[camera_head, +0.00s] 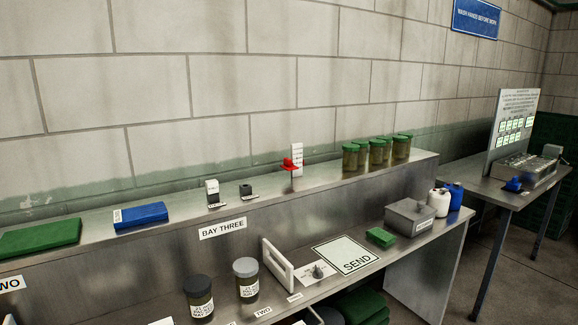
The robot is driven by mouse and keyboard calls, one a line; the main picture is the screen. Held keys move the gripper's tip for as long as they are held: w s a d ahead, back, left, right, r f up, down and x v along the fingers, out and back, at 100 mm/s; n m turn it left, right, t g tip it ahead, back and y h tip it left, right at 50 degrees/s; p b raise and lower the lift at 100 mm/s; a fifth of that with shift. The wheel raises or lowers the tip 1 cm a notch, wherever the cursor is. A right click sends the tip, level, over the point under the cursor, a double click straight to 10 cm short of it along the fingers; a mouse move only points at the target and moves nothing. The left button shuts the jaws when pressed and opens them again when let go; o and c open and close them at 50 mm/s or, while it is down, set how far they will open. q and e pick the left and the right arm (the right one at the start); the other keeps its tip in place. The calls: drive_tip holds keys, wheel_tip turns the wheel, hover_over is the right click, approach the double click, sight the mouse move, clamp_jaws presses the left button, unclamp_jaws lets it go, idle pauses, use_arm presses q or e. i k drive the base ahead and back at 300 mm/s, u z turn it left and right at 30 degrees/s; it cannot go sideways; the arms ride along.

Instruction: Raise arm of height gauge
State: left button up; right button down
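The height gauge (297,160) stands upright on the back ledge, a pale plate with dark markings. Its red arm (289,164) sticks out to the left near the plate's lower half, a little above the ledge. Neither of my grippers shows in the head view, so I cannot see where they are relative to the gauge.
Several green-lidded jars (376,152) stand right of the gauge. Two small blocks (212,193) and a blue case (140,217) lie to its left. Below, the bench holds two jars (246,280), a white frame (277,263), a SEND mat (345,254) and a grey box (409,217).

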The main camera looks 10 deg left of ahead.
sight(288, 165)
drive_tip(key=k, duration=1.1)
drive_tip(key=z, duration=0.45)
drive_tip(key=i, duration=0.3)
drive_tip(key=z, duration=0.65)
drive_tip(key=i, duration=1.35)
drive_tip(key=u, duration=0.5)
drive_tip(key=i, duration=1.05)
drive_tip(key=u, duration=0.85)
drive_tip(key=k, duration=0.7)
drive_tip(key=u, duration=0.2)
drive_tip(key=i, duration=0.65)
